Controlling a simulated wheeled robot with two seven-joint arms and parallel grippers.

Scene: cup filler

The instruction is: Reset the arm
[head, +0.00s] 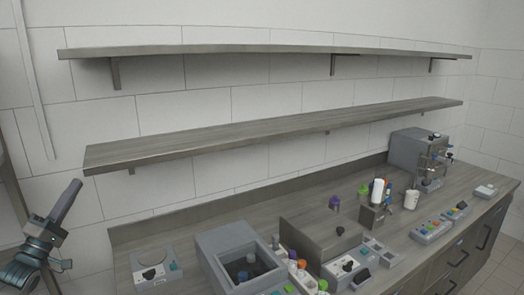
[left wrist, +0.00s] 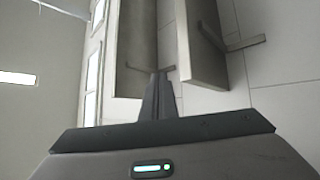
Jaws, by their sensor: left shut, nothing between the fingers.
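My left gripper (head: 68,200) is at the left edge of the head view, raised and pointing up and to the right, left of the counter and in front of the tiled wall. Its fingers are shut with nothing between them. In the left wrist view the shut fingers (left wrist: 159,98) point up the picture, with the shelves beyond them. Nothing touches the gripper. My right gripper is not in view.
Two long wall shelves, the upper (head: 270,48) and the lower (head: 270,131), are empty. The counter (head: 190,230) below holds a cup filler machine (head: 415,150), a white cup (head: 411,199), a grey box (head: 215,250), several bottles and button panels. Air left of the counter is free.

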